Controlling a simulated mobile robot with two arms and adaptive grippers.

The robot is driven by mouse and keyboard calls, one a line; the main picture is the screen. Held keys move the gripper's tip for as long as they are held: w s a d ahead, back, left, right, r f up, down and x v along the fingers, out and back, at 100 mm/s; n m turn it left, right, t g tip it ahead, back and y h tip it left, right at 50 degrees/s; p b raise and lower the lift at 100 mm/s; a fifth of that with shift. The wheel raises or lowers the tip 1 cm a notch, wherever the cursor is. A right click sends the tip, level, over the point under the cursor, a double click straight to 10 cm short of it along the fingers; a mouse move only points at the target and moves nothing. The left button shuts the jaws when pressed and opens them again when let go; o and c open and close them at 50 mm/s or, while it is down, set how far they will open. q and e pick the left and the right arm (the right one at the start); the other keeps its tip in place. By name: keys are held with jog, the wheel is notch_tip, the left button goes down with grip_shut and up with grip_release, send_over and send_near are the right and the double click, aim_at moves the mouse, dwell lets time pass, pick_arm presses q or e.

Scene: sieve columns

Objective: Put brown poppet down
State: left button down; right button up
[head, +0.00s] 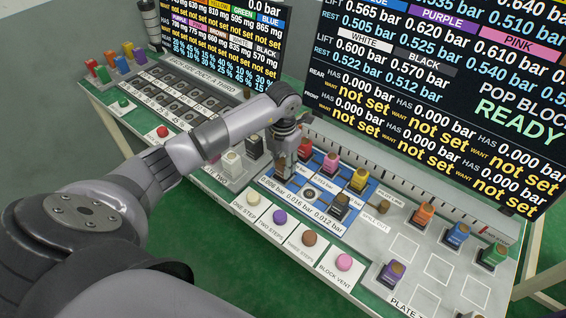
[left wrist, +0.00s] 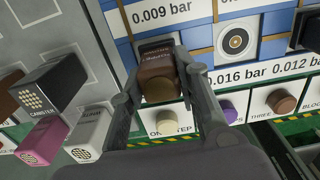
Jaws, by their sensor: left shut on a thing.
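My left gripper (head: 284,170) reaches down over the blue and white grid board (head: 330,222), at its left part. It is shut on the brown poppet (left wrist: 158,82), a brown block with a round brown knob. In the left wrist view the fingers (left wrist: 162,100) stand on both sides of it. The poppet is in the cell beside the 0.009 bar label, above the cream button; I cannot tell whether it touches the board. In the head view it is mostly hidden by the gripper. My right gripper is not in view.
Red, pink, yellow and black poppets (head: 340,205) stand close by on the board. A row of step buttons (head: 280,217) lies in front. Orange, blue, green and purple poppets (head: 424,215) stand on the right plate. Canisters (left wrist: 60,85) stand at left in the wrist view.

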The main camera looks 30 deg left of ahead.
aim_at(283, 162)
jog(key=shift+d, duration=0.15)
pick_arm(q)
jog(key=shift+f, duration=0.2)
jog(key=c, duration=1.2)
grip_release()
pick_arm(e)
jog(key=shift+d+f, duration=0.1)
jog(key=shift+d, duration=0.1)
pick_arm(q)
jog(key=shift+r, duration=0.1)
jog(key=shift+r, duration=0.45)
notch_tip(283, 162, up, 11)
jog(key=b, duration=0.2)
jog(key=shift+r, duration=0.2)
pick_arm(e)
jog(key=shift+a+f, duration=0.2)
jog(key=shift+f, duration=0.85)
